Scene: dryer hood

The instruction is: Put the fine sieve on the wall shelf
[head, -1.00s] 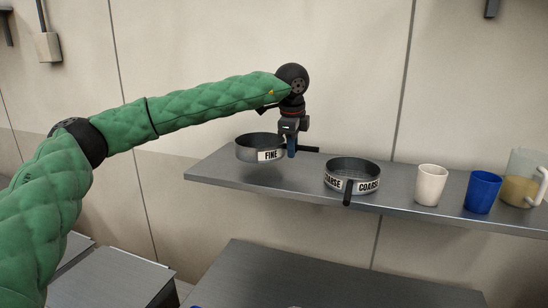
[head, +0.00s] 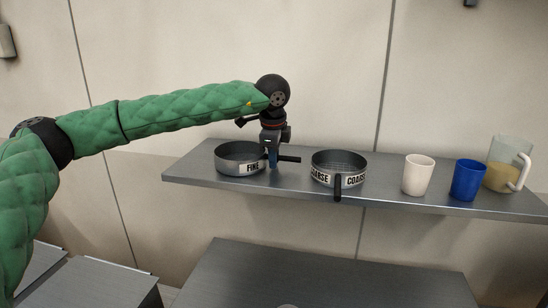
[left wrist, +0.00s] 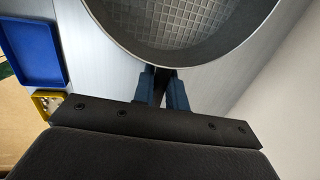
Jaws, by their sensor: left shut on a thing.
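The fine sieve (head: 240,160), a round metal pan labelled FINE, is at the left part of the wall shelf (head: 205,182). It looks level and at the shelf surface; I cannot tell for sure whether it touches. My left gripper (head: 272,162) is shut on the sieve's dark handle, to the right of the pan. The left wrist view shows the sieve's mesh pan (left wrist: 180,25) beyond the fingers (left wrist: 162,88), with the handle between them. My right gripper is not in view.
The coarse sieve (head: 338,168) stands on the shelf just right of the fine sieve's handle, its own handle pointing forward. Further right are a white cup (head: 418,175), a blue cup (head: 468,180) and a pitcher (head: 508,165). A grey table (head: 330,275) lies below.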

